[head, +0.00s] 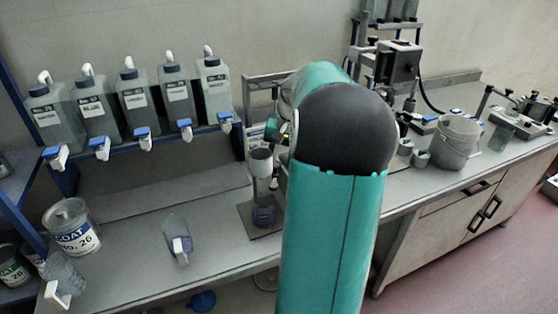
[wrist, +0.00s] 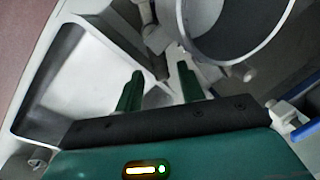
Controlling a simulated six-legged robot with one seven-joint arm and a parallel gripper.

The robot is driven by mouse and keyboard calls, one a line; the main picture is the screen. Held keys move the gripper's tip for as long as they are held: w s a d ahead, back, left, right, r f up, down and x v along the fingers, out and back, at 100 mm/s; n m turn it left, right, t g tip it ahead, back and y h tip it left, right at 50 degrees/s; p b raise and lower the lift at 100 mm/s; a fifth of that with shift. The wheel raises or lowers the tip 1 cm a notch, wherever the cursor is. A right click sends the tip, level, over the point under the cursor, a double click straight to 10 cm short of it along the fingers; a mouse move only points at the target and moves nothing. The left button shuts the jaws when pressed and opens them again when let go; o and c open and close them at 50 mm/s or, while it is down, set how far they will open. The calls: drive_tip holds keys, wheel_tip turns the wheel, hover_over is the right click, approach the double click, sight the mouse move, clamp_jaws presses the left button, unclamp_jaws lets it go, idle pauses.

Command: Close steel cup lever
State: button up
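The steel cup (head: 260,163) is held in a stand on the bench, just left of my arm in the head view. A beaker with dark contents (head: 263,213) stands below it on the stand's base. In the wrist view a large round grey cup rim (wrist: 238,52) fills the upper right. Pale grey fittings (wrist: 157,38) lie left of the rim; I cannot tell which of them is the lever. My gripper (wrist: 160,82) has its two green fingers apart, with nothing clearly held between them, below these fittings. In the head view my arm hides most of the gripper.
Several labelled jugs with blue-handled taps (head: 133,93) line a shelf at the left. A clear jug (head: 177,238) and a paint can (head: 72,227) stand on the bench. A grey bucket (head: 455,141) and instruments occupy the right. Bench left of the stand is partly clear.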

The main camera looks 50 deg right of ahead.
drive_tip(key=shift+w+f, duration=0.15)
drive_tip(key=shift+f, duration=0.5)
clamp_jaws()
drive_tip(key=s+m, duration=0.1)
drive_tip(key=m, duration=0.3)
drive_tip(key=s+m+h, duration=0.1)
drive_tip(key=s+m, duration=0.1)
drive_tip(key=m, duration=0.2)
drive_tip(key=s+m+h, duration=0.1)
drive_tip(key=m, duration=0.2)
drive_tip(key=shift+s+a+m, duration=0.15)
drive_tip(key=shift+a+m, duration=0.2)
drive_tip(key=shift+m, duration=0.05)
drive_tip(key=shift+s, duration=0.1)
